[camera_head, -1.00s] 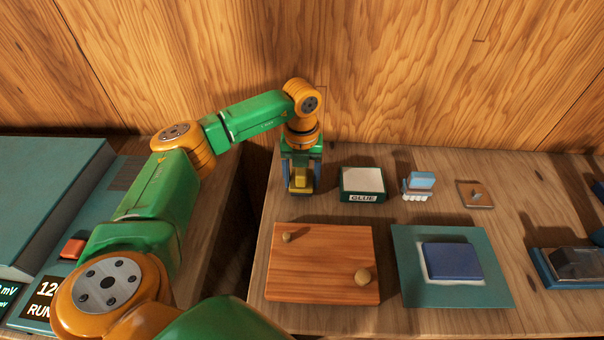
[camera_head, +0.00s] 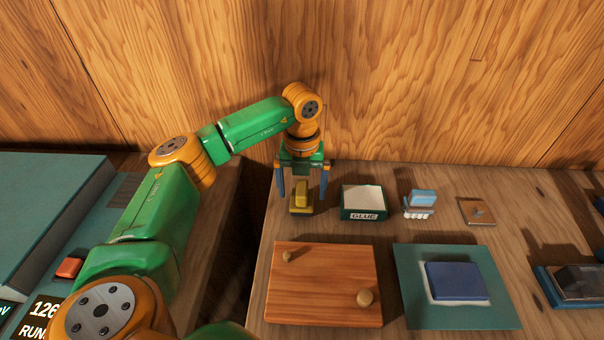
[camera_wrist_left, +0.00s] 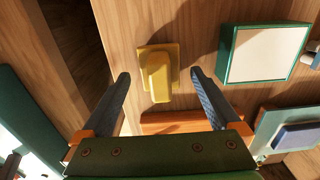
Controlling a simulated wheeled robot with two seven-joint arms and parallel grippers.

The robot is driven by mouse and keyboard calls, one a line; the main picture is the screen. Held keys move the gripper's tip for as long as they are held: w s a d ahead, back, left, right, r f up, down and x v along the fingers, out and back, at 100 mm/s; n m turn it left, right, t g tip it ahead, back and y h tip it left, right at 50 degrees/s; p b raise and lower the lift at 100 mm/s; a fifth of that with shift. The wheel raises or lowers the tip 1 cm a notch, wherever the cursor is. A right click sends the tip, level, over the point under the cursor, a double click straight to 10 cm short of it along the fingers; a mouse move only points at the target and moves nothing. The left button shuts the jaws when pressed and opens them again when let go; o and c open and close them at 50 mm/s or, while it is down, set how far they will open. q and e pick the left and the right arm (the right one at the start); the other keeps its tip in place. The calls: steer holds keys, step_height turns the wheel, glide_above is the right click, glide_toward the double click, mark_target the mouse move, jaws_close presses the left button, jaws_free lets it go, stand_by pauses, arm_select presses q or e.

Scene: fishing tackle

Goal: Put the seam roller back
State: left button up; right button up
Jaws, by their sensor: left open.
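A yellow block with a raised grip on a flat yellow base (camera_head: 300,198) stands upright at the back left of the wooden bench. It may be the seam roller; no roller wheel shows, so I cannot tell for sure. My left gripper (camera_head: 302,192) is over it, pointing down, with its blue fingers spread on either side and apart from it. In the left wrist view the yellow block (camera_wrist_left: 156,77) lies between and slightly beyond the open fingertips (camera_wrist_left: 160,73), with nothing held. My right gripper is not in view.
A green GLUE box (camera_head: 364,203) stands close to the right, then a blue brush (camera_head: 420,203) and a brown plate with a peg (camera_head: 477,211). In front are a wooden board with knobs (camera_head: 322,297) and a teal mat (camera_head: 415,318) under a blue block. A gap separates the left bench.

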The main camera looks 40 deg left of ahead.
mark_target(302, 188)
arm_select(q)
step_height(302, 188, up, 9)
steer(key=shift+r+b, duration=0.1)
steer(key=shift+b, duration=0.2)
